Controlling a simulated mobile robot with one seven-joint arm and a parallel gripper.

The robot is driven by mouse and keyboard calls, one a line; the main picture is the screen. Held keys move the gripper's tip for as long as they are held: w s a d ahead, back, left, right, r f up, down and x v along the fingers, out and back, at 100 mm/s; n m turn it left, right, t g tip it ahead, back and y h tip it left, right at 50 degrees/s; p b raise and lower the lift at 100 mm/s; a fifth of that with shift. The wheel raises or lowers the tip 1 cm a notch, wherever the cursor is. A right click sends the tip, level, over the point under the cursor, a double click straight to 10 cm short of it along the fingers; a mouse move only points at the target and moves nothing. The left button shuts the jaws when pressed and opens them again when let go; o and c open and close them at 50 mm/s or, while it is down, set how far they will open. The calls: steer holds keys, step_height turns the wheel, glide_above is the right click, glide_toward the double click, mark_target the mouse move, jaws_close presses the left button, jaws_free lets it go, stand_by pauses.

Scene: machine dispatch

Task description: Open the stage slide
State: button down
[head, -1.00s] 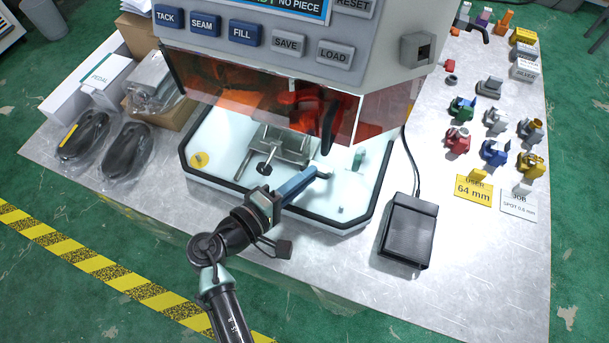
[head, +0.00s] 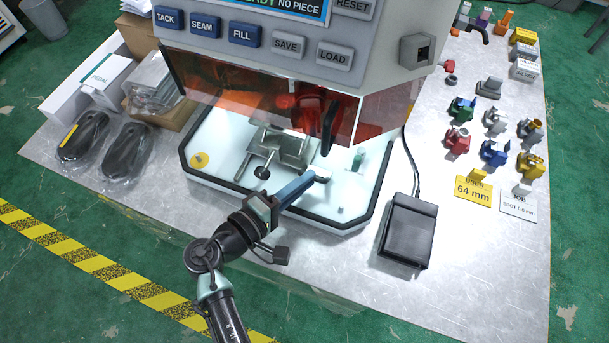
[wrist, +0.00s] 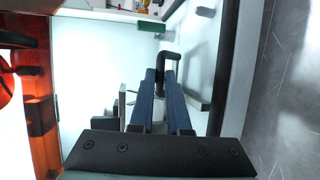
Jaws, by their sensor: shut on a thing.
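The stage slide (head: 290,148) is a grey metal carriage with a clamp and a black round knob (head: 262,173), standing on the pale bed under the machine's orange shield. My gripper (head: 316,178) reaches over the front rim of the bed from the lower left, to the right of the knob. In the wrist view its two blue fingers (wrist: 168,95) are shut on a dark bent handle (wrist: 170,55), which appears to belong to the slide. The fingers largely hide the handle in the head view, and its joint to the slide cannot be seen.
The orange shield (head: 215,90) hangs close above the slide. A black rim (head: 235,190) borders the bed. A teal block (head: 357,160) stands right of the fingertips. A black pedal (head: 408,230) lies to the right. The table front is clear.

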steer(key=s+a+p, duration=0.1)
steer(key=s, duration=0.3)
steer(key=s+a, duration=0.2)
steer(key=s, duration=0.3)
steer(key=s+a+p, duration=0.1)
steer(key=s, duration=0.4)
steer(key=shift+a+p, duration=0.3)
steer(key=c, duration=0.9)
jaws_free()
steer(key=shift+b+v, duration=0.85)
steer(key=shift+v, duration=5.6)
